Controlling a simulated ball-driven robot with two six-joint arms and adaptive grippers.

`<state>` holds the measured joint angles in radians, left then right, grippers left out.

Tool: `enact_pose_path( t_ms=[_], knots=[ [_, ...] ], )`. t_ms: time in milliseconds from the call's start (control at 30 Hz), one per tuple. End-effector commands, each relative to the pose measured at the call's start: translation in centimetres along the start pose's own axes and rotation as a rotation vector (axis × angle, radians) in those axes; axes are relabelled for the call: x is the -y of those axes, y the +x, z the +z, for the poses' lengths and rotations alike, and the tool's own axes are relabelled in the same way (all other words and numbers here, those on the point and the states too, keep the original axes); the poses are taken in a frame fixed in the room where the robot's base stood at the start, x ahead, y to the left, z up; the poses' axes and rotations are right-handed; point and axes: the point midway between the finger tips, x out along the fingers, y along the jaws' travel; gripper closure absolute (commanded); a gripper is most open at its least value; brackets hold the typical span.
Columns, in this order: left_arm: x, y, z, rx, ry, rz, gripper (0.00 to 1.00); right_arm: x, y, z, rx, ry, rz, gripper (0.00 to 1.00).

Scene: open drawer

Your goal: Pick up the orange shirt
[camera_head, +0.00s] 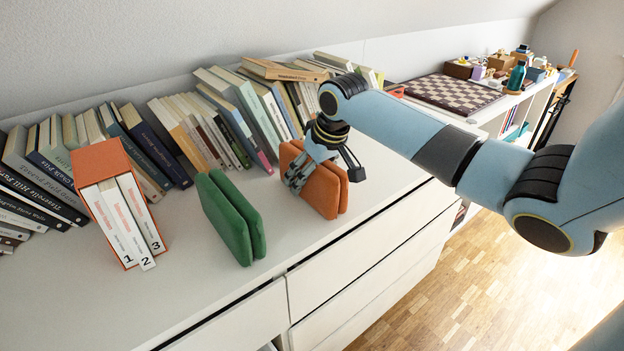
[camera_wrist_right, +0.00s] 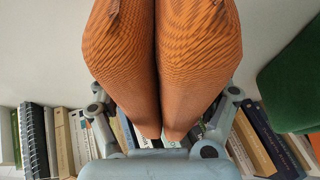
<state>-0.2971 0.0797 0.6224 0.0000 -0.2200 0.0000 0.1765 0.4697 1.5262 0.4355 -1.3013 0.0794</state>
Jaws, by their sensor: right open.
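The orange shirt (camera_head: 322,192) stands folded and upright, with two halves side by side, on the white dresser top right of the green folded shirt (camera_head: 232,218). My right gripper (camera_head: 326,172) is open at the orange shirt, reaching from behind and above. One finger lies along its left face and the other is near its right side. In the right wrist view the orange shirt (camera_wrist_right: 195,65) fills the middle between the spread fingers, partly hiding them. I cannot tell whether the fingers touch it. My left gripper is not in view.
A row of leaning books (camera_head: 215,125) lines the wall behind the shirts. An orange box with numbered white books (camera_head: 122,205) stands left of the green shirt. A chessboard (camera_head: 452,93) lies far right. The dresser's front top is clear.

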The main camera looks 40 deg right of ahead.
Motion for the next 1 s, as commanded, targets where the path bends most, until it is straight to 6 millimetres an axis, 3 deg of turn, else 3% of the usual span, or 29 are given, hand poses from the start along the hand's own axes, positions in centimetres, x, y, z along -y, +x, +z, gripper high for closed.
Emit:
enact_pose_path(
  t_ms=[200,700,1000],
  knots=[
    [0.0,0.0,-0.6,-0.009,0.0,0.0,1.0,0.0,0.0,0.0,0.0,0.0,0.0,0.19],
    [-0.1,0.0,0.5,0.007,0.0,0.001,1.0,0.0,0.0,-0.1,-0.001,0.0,0.0,0.82],
    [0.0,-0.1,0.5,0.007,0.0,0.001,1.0,0.0,-0.3,-0.2,-0.002,0.0,0.0,0.82]
  ],
)
